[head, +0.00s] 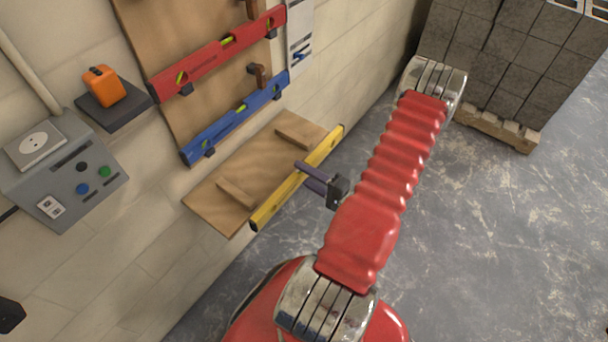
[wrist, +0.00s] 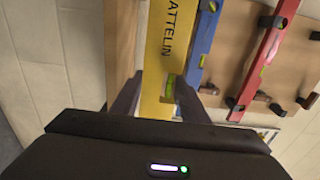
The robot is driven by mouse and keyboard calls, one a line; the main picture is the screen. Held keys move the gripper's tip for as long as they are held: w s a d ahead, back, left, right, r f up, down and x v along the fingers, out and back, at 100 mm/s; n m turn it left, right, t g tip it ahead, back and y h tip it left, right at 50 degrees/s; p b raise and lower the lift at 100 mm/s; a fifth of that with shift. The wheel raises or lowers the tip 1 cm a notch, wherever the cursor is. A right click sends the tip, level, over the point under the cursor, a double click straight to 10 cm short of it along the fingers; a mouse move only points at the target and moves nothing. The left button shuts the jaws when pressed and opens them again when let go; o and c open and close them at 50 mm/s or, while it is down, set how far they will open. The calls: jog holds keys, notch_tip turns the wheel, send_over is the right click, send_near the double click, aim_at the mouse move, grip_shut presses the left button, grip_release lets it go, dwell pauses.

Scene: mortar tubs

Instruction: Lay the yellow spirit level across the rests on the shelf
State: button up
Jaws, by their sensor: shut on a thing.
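The yellow spirit level (head: 276,202) is held in my gripper (head: 307,174), whose dark fingers are shut on it near its middle. In the wrist view the level (wrist: 166,45) runs up between the fingers (wrist: 157,103), with lettering and a green vial showing. The wooden shelf (head: 262,168) is fixed to the wall. Its two rests, a near one (head: 236,193) and a far one (head: 295,138), are bare wooden bars. In the head view the level runs along the shelf's outer edge, beside the rests. Its height above the shelf is hard to tell.
A blue level (head: 236,118) and a red level (head: 218,52) hang on a wooden wall board (head: 160,45) above the shelf. A grey electrical box (head: 64,175) and an orange object (head: 103,86) on a dark bracket are at left. Grey blocks (head: 520,60) stand at back right.

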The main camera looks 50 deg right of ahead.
jog(key=shift+w, duration=0.2)
jog(key=shift+w+a+f, duration=0.1)
jog(key=shift+w+f, duration=0.1)
jog(key=shift+w, duration=2)
jog(key=shift+w+a+f, duration=0.1)
jog(key=shift+w+f, duration=0.1)
jog(key=shift+w, duration=4.35)
jog(key=shift+w+f, duration=0.1)
jog(key=shift+f, duration=0.75)
jog(key=o, duration=1.2)
jog(key=shift+f, duration=0.1)
